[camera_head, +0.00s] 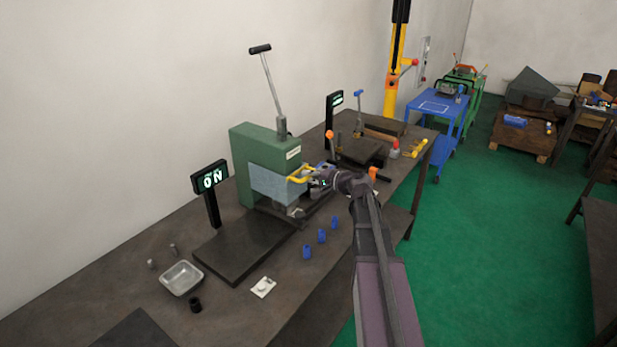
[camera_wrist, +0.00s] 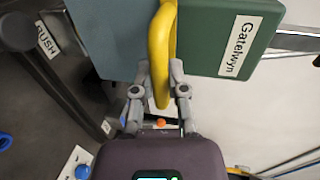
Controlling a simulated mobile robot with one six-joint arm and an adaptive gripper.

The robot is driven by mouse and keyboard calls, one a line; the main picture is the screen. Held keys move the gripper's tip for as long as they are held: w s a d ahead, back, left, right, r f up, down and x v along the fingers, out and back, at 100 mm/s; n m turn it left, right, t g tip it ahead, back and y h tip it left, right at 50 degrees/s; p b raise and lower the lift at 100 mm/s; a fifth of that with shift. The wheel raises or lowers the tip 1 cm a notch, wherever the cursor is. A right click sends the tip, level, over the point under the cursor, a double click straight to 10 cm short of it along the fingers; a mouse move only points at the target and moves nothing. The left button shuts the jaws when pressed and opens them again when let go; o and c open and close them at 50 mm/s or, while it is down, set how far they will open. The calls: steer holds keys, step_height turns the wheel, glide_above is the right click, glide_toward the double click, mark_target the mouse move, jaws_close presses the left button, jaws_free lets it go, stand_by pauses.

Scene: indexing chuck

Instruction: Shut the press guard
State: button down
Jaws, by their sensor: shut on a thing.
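The green press (camera_head: 262,150) stands on the bench, with a lever rising from its top. Its guard is a pale blue-grey panel (camera_head: 270,184) on the press front, with a yellow handle (camera_head: 299,174). Below the panel's lower edge, part of the press's lower area shows. My gripper (camera_head: 314,181) is at the handle. In the wrist view the fingers (camera_wrist: 161,78) are shut around the yellow handle (camera_wrist: 160,45), close to the guard panel (camera_wrist: 112,35) and the green press body (camera_wrist: 222,35). The panel's far side is hidden.
An ON sign (camera_head: 210,180) stands left of the press beside a dark plate (camera_head: 235,255). A metal tray (camera_head: 181,278), a white switch plate (camera_head: 263,287) and blue pieces (camera_head: 321,236) lie nearby on the bench.

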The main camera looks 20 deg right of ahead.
mark_target(298, 191)
steer(key=shift+f+b, duration=3.1)
steer(key=shift+f, duration=0.35)
steer(key=shift+s, duration=0.1)
steer(key=c, duration=0.6)
jaws_free()
steer(key=shift+f, duration=0.15)
steer(key=shift+c, duration=0.2)
steer(key=shift+r, duration=0.25)
